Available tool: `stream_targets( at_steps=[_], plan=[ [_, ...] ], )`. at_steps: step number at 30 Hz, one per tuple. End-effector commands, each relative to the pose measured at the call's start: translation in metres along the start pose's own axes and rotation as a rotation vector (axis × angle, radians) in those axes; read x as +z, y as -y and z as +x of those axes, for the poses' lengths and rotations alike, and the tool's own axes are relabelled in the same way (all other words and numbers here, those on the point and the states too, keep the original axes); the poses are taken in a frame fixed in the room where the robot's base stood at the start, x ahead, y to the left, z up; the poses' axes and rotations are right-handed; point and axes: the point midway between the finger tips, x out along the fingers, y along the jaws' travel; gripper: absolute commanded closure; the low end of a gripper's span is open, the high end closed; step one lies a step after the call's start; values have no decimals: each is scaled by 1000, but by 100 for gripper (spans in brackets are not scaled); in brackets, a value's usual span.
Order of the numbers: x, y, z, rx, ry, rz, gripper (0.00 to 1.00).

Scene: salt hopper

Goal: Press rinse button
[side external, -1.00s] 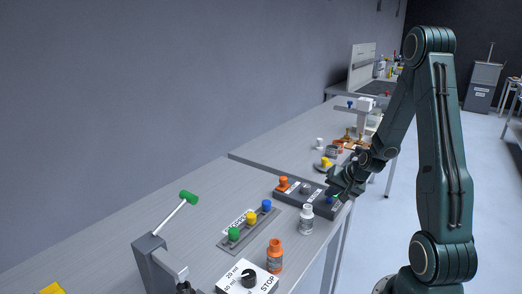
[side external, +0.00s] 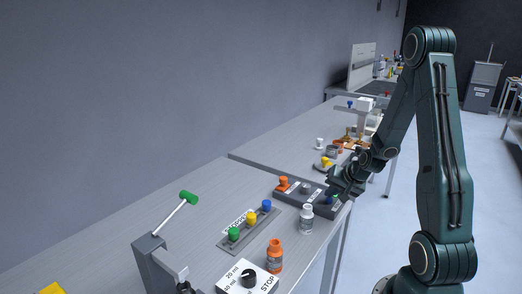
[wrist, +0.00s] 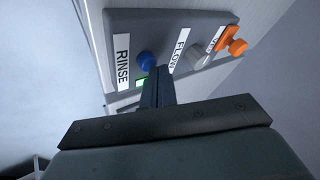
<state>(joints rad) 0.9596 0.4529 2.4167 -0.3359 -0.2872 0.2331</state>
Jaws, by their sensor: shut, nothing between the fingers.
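The rinse button is a round blue knob (wrist: 147,60) beside the RINSE label (wrist: 122,62) on a dark grey control panel (wrist: 150,22). A small green light (wrist: 142,83) shows lit below it in the wrist view. My gripper (wrist: 160,72) is shut and empty. Its fingertips are close to the blue knob, just below and to the right; I cannot tell whether they touch. In the side view my gripper (side external: 335,188) is over the right end of the panel (side external: 294,194) and partly hides that end.
The panel also carries a grey FLOW knob (wrist: 200,55) and an orange knob (wrist: 235,45). A white bottle (side external: 306,219) and an orange bottle (side external: 275,256) stand in front. A strip of green, yellow and blue buttons (side external: 248,224) lies to the left.

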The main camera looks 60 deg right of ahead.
Motion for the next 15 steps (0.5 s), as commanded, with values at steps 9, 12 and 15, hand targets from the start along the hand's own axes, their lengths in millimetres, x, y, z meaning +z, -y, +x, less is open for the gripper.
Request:
stream_targets(
  at_steps=[9, 12, 15],
  plan=[
    [0, 0, 1, 0, 0, 0, 100],
    [1, -1, 2, 0, 1, 1, 100],
    [3, -3, 5, 1, 2, 1, 100]
  ],
)
